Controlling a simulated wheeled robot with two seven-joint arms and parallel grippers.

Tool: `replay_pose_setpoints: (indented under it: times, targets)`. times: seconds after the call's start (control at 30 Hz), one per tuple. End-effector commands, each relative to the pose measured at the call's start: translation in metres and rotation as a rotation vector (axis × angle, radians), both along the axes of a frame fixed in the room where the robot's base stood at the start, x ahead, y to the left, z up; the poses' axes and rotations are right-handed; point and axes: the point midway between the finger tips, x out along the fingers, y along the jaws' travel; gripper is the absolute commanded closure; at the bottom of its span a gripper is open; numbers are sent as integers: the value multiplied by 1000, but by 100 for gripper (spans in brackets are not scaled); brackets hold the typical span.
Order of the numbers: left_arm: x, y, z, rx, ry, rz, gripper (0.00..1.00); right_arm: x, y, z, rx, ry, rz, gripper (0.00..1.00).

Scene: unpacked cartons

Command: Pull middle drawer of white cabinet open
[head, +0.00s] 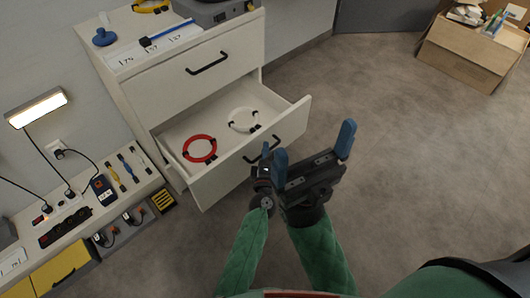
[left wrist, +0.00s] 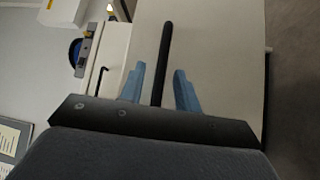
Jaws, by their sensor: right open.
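The white cabinet (head: 118,85) stands at the upper left in the head view. The drawer below its top one, the middle drawer (head: 225,184), is pulled well out, with a red cable ring (head: 200,137) and a white one (head: 232,124) inside. Its black handle (head: 288,138) is partly covered by my left gripper (head: 262,160). In the left wrist view, the black handle bar (left wrist: 166,45) passes between the blue fingers of the left gripper (left wrist: 160,88), with small gaps beside it. My right gripper (head: 315,153) is open and empty, right of the left one.
The top drawer (head: 180,85) is shut. A workbench (head: 135,205) with a lamp (head: 36,108), a power strip and tools stands at the left. A carton (head: 470,50) stands at the far upper right. The grey floor (head: 410,160) right of the drawer is clear.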

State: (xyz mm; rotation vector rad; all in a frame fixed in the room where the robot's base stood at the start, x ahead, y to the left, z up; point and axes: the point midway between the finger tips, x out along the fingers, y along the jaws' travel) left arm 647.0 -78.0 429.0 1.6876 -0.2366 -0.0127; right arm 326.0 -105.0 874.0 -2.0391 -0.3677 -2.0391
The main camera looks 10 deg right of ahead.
Motion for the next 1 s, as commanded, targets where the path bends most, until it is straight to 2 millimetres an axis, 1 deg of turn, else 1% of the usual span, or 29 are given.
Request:
replay_pose_setpoints:
  times: [0.17,0.27,0.37,0.6,0.7,0.83,1.0]
  targets:
    - [-1,0,0,0,0,0,67,0,0,2,0,-4,0,12]
    - [-7,1,0,1,0,-1,67,0,0,2,-1,-4,0,12]
    - [-19,3,-2,1,1,-1,67,0,0,3,-2,-4,-2,12]
    - [-55,9,-7,0,1,-1,67,-2,-1,2,-6,11,-10,12]
    - [-67,11,-9,1,1,-1,67,-2,-1,2,-8,12,-13,12]
    - [-74,12,-9,1,0,0,67,-2,-1,2,-9,9,-15,12]
    - [-77,13,-10,0,-1,0,67,-1,-2,3,-9,7,-16,12]
